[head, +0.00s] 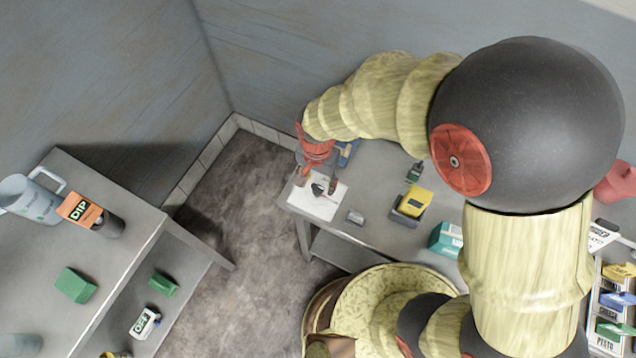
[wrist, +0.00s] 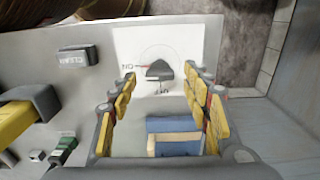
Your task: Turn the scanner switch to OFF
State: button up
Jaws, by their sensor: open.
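The scanner switch is a dark knob (wrist: 159,72) on a white plate (wrist: 203,35) with a faint circle around it. A label reading like an upside-down ON, with a red mark beside it, is left of the knob in the wrist view; another label below it is partly hidden. I cannot tell surely which label the knob points at. In the head view the plate (head: 325,211) lies on a grey bench, with the knob (head: 318,189) on it. My gripper (wrist: 160,76) is open, its fingers on either side of the knob. It also shows in the head view (head: 317,183); contact is unclear.
A blue-and-tan object (wrist: 174,136) lies beside the plate, below my fingers in the wrist view. A small grey labelled block (wrist: 78,57) and a yellow block in a dark holder (head: 414,202) stand on the same bench. A wall (head: 280,50) rises behind.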

jog(key=shift+f, duration=0.5)
jog(key=c, duration=1.1)
